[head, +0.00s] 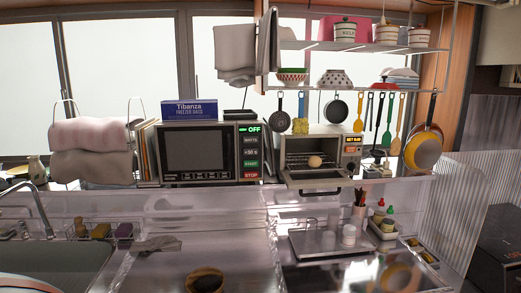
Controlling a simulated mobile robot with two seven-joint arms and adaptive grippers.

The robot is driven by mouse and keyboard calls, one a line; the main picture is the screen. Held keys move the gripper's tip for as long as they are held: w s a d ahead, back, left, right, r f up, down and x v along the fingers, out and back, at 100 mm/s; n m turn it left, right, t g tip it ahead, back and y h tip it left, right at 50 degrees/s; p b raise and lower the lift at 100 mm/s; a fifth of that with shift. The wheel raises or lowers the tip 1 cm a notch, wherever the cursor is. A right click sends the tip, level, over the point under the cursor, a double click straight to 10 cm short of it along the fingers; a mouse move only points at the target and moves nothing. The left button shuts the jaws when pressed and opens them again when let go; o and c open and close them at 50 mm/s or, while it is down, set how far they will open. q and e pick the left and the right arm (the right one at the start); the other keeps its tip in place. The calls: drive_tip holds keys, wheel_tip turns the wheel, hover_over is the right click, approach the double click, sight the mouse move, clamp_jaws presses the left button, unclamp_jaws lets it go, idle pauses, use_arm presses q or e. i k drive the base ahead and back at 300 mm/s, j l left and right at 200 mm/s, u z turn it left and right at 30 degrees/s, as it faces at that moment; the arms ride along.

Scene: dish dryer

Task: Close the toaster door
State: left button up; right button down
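The toaster (351,148) is a small silver oven on the back counter, right of the microwave. Its door (316,178) is open, folded down towards me, with a dark handle (320,191) along its front edge. Inside, a round, light brown item (315,161) sits on the rack. Neither of my grippers shows in the head view.
The microwave (195,150) stands directly left of the toaster. Pans and utensils hang above and right of it. Below the door, a metal tray (305,246) holds white cups, beside a sauce bottle caddy (383,228). A sink (55,262) lies at left.

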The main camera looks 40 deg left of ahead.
sight(301, 181)
drive_tip(key=u, duration=0.75)
drive_tip(key=l+u, duration=0.15)
drive_tip(key=l, duration=0.15)
